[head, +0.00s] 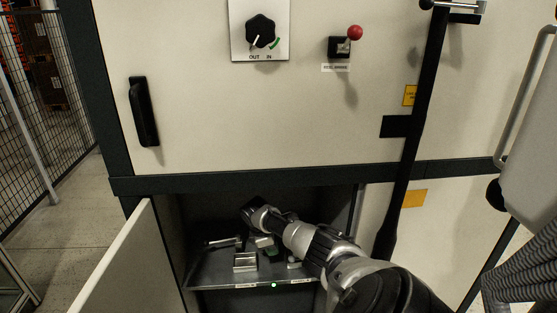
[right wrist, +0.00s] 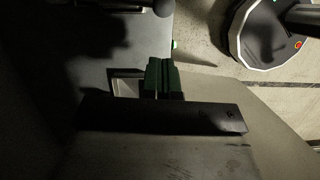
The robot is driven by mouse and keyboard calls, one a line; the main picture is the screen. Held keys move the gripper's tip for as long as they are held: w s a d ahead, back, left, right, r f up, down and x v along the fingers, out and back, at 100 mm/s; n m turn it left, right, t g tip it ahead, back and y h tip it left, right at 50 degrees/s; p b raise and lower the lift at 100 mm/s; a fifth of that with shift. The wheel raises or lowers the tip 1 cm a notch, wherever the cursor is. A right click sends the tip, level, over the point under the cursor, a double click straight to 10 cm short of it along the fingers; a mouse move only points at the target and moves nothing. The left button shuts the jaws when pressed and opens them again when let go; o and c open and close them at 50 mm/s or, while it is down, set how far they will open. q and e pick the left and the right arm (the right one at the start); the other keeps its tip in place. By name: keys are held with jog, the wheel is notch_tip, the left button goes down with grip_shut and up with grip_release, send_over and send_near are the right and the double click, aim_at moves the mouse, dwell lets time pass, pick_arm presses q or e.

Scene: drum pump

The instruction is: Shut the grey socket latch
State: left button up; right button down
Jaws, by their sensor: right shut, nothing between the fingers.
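My right gripper (head: 271,250) is inside the open lower compartment, pointing down above the shelf. Its green fingers (right wrist: 163,78) are shut with nothing between them. A pale box-like socket (head: 245,262) stands on the shelf, just left of and nearer the front than the fingers in the head view. Part of a pale frame (right wrist: 127,85) shows beside the fingers in the right wrist view. A grey lever-like part (head: 222,241) lies behind and left of the socket. I cannot tell for sure which part is the latch, or whether the fingers touch anything. My left gripper is not in view.
The compartment door (head: 125,265) stands open at the left. The shelf (head: 208,278) has a green light (head: 274,285) on its front edge. A small pale part (head: 293,265) sits right of the fingers. A rotary knob (head: 261,31) and red-ball lever (head: 355,33) are on the panel above.

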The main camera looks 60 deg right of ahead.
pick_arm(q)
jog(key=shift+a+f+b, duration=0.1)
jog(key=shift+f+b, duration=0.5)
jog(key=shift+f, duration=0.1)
pick_arm(e)
jog(key=v, duration=0.8)
jog(key=shift+s+r, duration=0.25)
jog(key=shift+s, duration=0.05)
jog(key=shift+w+f, duration=0.1)
jog(key=s+a+f+m+t+b, duration=0.1)
jog(key=s+a+f, duration=0.25)
jog(key=f, duration=0.75)
jog(key=s+a+f+b, duration=0.1)
jog(key=s+a+f, duration=0.25)
jog(key=f, duration=0.65)
jog(key=s+a+f+m+t+b, duration=0.1)
jog(key=s+a+f, duration=0.25)
jog(key=f, duration=0.75)
pick_arm(q)
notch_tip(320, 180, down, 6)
jog(key=b, duration=0.3)
pick_arm(e)
jog(key=s+a+f+m+t+y, duration=0.1)
jog(key=s+a+f, duration=0.8)
jog(key=s+a, duration=0.3)
jog(key=s+a+f+m+y, duration=0.1)
jog(key=s+a+f, duration=0.8)
jog(key=s+a, duration=0.3)
jog(key=s, duration=0.3)
jog(key=shift+s+t, duration=0.4)
